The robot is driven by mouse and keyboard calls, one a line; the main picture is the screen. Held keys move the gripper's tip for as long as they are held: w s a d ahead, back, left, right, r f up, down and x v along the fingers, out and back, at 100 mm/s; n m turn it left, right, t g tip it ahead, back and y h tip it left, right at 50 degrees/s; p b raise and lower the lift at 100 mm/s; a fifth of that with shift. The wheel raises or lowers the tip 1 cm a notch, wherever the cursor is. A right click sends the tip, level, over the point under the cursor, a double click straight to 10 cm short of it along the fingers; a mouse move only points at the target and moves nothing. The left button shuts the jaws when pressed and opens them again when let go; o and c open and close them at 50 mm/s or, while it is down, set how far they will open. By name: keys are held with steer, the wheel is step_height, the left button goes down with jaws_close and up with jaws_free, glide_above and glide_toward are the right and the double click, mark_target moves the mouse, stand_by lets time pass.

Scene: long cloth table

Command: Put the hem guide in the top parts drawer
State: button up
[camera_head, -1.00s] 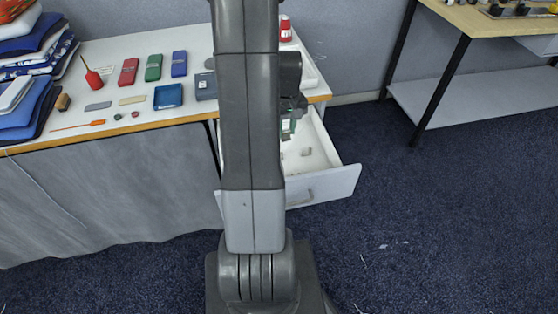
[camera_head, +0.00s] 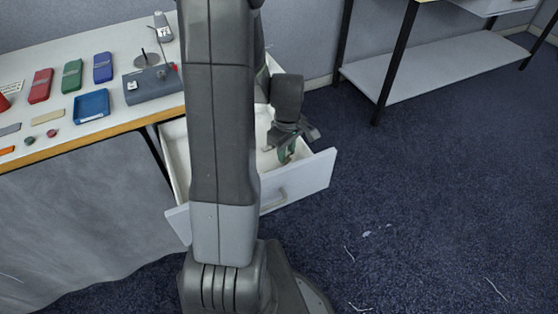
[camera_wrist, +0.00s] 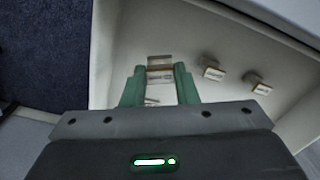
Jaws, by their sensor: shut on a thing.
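The open parts drawer (camera_head: 300,193) is white with a handle on its front, pulled out under the table's right end. My gripper (camera_head: 287,152) is over the drawer, its green fingers pointing down into it. In the wrist view my gripper (camera_wrist: 160,76) is shut on a small metal and tan piece, which I take as the hem guide (camera_wrist: 160,62), between the fingertips. The drawer's pale floor (camera_wrist: 200,45) lies behind it. I cannot tell whether the piece touches the floor. In the head view the piece is too small to tell.
Two small metal and tan pieces (camera_wrist: 213,70) (camera_wrist: 258,84) lie in the drawer, right of my fingers. Drawer walls stand close on the left and right. A grey machine (camera_head: 150,84), a blue tray (camera_head: 91,106) and coloured cases are on the table (camera_head: 110,45).

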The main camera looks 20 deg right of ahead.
steer(key=shift+f+b, duration=0.35)
steer(key=shift+f, duration=1.75)
steer(key=shift+f, duration=0.1)
steer(key=o, duration=1)
step_height(320, 180, up, 12)
steer(key=shift+r+p, duration=0.15)
steer(key=shift+p, duration=1)
